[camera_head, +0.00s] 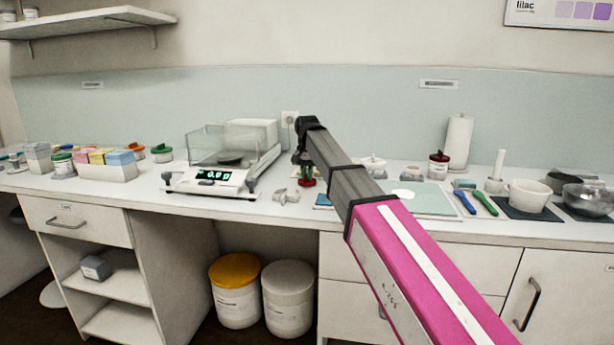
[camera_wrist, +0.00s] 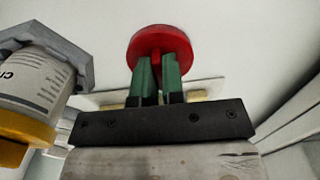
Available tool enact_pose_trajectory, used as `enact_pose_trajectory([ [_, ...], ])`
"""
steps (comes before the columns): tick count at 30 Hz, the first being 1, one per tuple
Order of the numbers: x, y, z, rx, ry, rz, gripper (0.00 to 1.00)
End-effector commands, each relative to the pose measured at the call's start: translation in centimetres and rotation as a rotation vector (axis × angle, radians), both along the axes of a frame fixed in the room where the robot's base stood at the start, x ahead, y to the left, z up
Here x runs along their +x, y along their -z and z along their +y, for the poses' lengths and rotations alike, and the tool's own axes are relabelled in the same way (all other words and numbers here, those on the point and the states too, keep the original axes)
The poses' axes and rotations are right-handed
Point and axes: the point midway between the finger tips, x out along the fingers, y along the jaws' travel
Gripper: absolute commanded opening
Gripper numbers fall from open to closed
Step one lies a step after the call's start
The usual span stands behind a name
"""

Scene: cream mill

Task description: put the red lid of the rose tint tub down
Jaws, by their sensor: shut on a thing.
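My gripper (camera_head: 307,172) points down over the counter, to the right of the scale. Its green fingers (camera_wrist: 159,82) are shut on the red lid (camera_wrist: 160,46), by a part at the lid's middle. The red lid also shows in the head view (camera_head: 307,183), low over the counter. I cannot tell whether it touches the counter. I cannot make out which tub is the rose tint one. A jar (camera_head: 438,166) with a dark red lid stands farther right at the back.
A labelled jar (camera_wrist: 32,82) with a yellow-orange lid is left in the wrist view. A pale green mat (camera_head: 430,203) lies to the right. The counter (camera_head: 250,205) is bare toward its front edge.

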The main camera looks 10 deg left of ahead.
Motion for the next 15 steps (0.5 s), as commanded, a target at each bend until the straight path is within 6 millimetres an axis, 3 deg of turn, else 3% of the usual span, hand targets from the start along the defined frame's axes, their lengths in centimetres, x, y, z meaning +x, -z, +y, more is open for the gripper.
enact_pose_trajectory([
  [11, 0.00, 0.43, 0.02, 0.000, 0.000, -0.001, 0.00],
  [12, 0.01, 0.44, 0.03, 0.001, 0.000, -0.001, 0.16],
  [14, 0.02, 0.42, 0.03, 0.001, 0.000, -0.001, 0.35],
  [15, 0.01, 0.42, 0.03, 0.001, 0.000, -0.001, 0.35],
])
